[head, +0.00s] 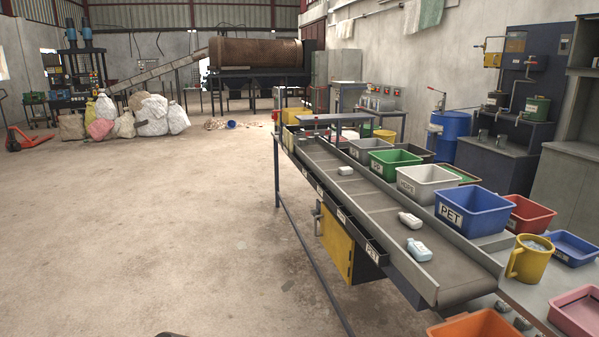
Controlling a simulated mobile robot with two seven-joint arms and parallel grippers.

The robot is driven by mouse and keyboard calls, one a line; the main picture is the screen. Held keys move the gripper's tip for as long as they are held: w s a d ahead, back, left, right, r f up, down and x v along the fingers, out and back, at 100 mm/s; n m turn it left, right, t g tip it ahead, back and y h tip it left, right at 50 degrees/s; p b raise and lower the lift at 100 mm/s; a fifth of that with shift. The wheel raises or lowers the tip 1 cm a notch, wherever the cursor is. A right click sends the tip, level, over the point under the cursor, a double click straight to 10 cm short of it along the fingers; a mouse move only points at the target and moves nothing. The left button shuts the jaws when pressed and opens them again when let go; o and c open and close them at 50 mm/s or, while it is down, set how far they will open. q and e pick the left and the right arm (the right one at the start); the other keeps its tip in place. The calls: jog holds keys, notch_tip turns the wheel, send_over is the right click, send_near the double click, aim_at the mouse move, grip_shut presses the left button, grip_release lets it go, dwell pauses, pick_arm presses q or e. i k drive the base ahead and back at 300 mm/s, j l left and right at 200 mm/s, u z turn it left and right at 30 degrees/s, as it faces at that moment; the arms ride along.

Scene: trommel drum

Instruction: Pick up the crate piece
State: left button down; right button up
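I cannot make out for sure which thing is the crate piece. A small blue object (231,124) lies on the far floor by some loose light scraps, below and in front of the rusty trommel drum (256,53); it is too small to tell its shape. On the conveyor belt (375,207) lie a light blue bottle (419,250), a white bottle (410,220) and a small white piece (345,170). Neither of my grippers is in view.
Sorting bins, such as the blue PET bin (472,211), line the conveyor's right side. A yellow mug (528,259) stands near right. Full sacks (152,115) and an orange pallet jack (30,140) stand far left. The concrete floor (150,220) between is clear.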

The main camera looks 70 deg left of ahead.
aim_at(346, 170)
jog(key=u, duration=1.9)
jog(key=i+j+z, duration=0.2)
jog(key=i+j, duration=0.45)
jog(key=i, duration=0.15)
jog(key=i+j+z, duration=0.2)
jog(key=i+j, duration=0.5)
jog(key=i+j+z, duration=0.2)
jog(key=i+j, duration=0.5)
jog(key=j, duration=0.2)
jog(key=i+j+z, duration=0.25)
jog(key=i+j, duration=0.15)
jog(key=j, duration=0.25)
jog(key=i+j+z, duration=0.15)
jog(key=j, duration=0.2)
jog(key=i+j+z, duration=0.15)
jog(key=j, duration=0.2)
